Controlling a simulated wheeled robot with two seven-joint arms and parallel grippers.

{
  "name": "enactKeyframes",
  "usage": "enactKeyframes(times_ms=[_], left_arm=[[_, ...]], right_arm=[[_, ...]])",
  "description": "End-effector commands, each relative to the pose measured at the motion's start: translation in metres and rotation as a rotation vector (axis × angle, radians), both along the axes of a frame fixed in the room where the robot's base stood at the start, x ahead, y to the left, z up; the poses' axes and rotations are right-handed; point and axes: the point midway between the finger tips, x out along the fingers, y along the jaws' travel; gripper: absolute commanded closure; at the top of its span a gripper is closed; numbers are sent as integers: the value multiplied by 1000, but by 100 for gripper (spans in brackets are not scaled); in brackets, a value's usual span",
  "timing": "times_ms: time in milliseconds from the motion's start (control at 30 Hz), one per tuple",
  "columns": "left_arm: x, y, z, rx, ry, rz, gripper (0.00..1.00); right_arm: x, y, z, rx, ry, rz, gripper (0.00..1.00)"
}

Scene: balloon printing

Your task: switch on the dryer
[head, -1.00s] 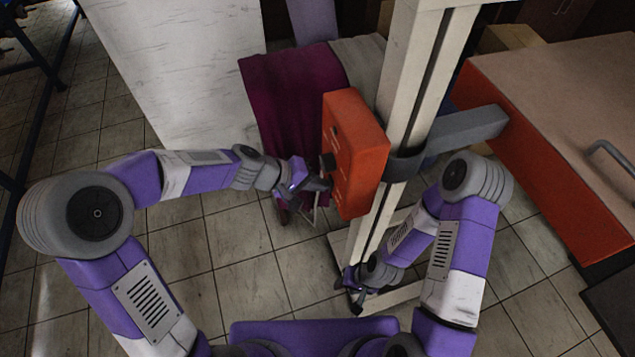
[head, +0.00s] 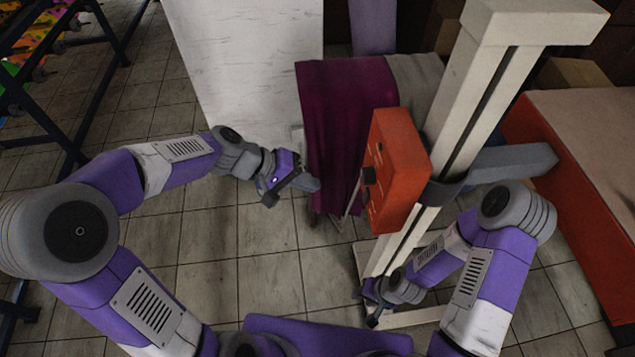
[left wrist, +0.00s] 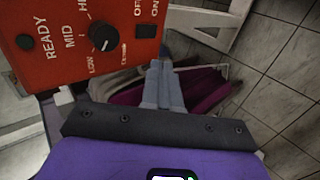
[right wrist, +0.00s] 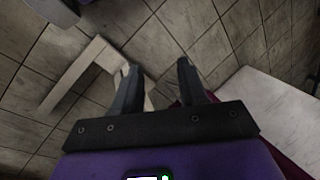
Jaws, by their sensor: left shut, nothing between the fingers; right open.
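The dryer's orange control box (head: 398,170) is fixed to a pale upright post in the head view. In the left wrist view the box (left wrist: 70,75) shows a black knob (left wrist: 102,36) among the marks LOW, MID and HI, the word READY, and a black rocker switch (left wrist: 146,31) beside OFF and ON. Which way the rocker is tipped is too small to tell. My left gripper (head: 312,186) is to the left of the box, apart from it; its fingers (left wrist: 163,72) are shut and empty. My right gripper (head: 364,308) is low beside the post's foot; its fingers (right wrist: 158,75) are open and empty.
The pale post (head: 478,110) stands behind the box, with a grey arm (head: 515,160) reaching to an orange-sided table (head: 590,190) at right. A maroon cloth (head: 335,125) hangs behind the box. A white panel (head: 245,70) stands further left.

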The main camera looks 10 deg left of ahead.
Motion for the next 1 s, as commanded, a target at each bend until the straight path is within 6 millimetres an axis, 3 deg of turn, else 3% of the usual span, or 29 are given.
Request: enactKeyframes(times_ms=[233, 367, 467, 533, 700, 800, 900, 1000], left_arm=[[0, 1, 0, 0, 0, 0, 100], [0, 1, -9, 13, 11, 5, 100], [-1, 6, -46, 70, 57, 22, 100], [-7, 11, -89, 137, 103, 38, 100], [-45, 25, -210, 337, 192, 40, 100], [-76, 28, -264, 419, 204, 17, 100], [-105, 26, -301, 459, 197, -13, 100], [-127, 21, -322, 471, 183, -34, 100]], right_arm=[[0, 0, 0, 0, 0, 0, 57], [0, 0, 0, 0, 0, 0, 76], [0, 0, 0, 0, 0, 0, 91], [0, 0, 0, 0, 0, 0, 100], [0, 0, 0, 0, 0, 0, 100], [0, 0, 0, 0, 0, 0, 100], [0, 0, 0, 0, 0, 0, 100], [0, 0, 0, 0, 0, 0, 100]])
